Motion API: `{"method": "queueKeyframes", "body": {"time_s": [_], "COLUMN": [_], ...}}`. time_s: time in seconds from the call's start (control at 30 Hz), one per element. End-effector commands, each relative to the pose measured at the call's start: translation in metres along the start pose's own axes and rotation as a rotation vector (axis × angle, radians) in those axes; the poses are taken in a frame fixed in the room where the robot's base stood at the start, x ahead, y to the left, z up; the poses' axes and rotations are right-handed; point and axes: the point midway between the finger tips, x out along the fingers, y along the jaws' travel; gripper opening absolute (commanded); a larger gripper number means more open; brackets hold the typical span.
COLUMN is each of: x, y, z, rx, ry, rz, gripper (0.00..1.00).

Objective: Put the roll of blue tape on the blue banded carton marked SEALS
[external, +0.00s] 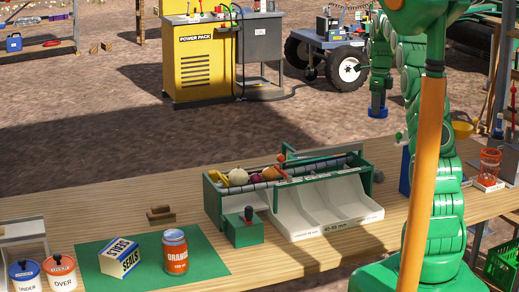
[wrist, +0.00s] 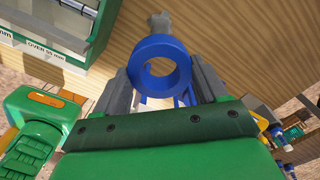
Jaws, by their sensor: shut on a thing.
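The roll of blue tape (wrist: 160,44) is between the grey fingers of my gripper (wrist: 161,76) in the wrist view, with its hole facing the camera. My gripper is shut on it, and wooden tabletop shows beyond. The SEALS carton (external: 120,258), white with blue bands, sits on the green mat (external: 203,264) at front left, away from my gripper. It does not show in the wrist view.
An orange can (external: 175,252) stands on the mat just right of the carton. UNDER (external: 25,274) and OVER (external: 60,272) tubs stand left of it. A sorter with white trays (external: 325,208) and a green control box (external: 243,228) lie between the mat and my arm.

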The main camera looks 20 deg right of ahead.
Motion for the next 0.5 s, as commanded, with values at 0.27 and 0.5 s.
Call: {"method": "queueKeyframes", "body": {"time_s": [0.27,0.5], "x": [-0.011,-0.012], "y": [0.017,0.047], "z": [0.030,0.074], "rx": [-0.062,-0.159], "ry": [-0.001,-0.001], "rz": [-0.001,-0.002], "gripper": [0.42,0.42]}}
